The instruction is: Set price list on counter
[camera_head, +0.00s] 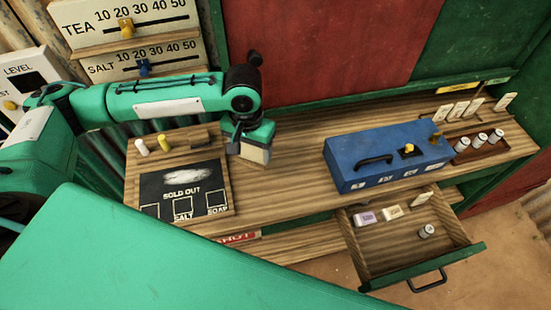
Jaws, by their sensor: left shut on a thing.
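My left gripper (238,143) reaches over the counter (285,170) from the left and points down. It is shut on a small pale thing (256,154), mostly hidden by the gripper; I cannot tell whether this is the price list, or whether it touches the counter. No sheet clearly marked as a price list shows. A black board (162,188) in a wooden frame, reading "SOLD OUT", lies on the counter just left of the gripper. My right gripper is out of view.
A blue box (387,158) with a black handle stands right of the gripper. An open drawer (375,255) below holds small items. A tray of cans (484,147) and white cards (461,108) sit at far right. The counter between gripper and blue box is clear.

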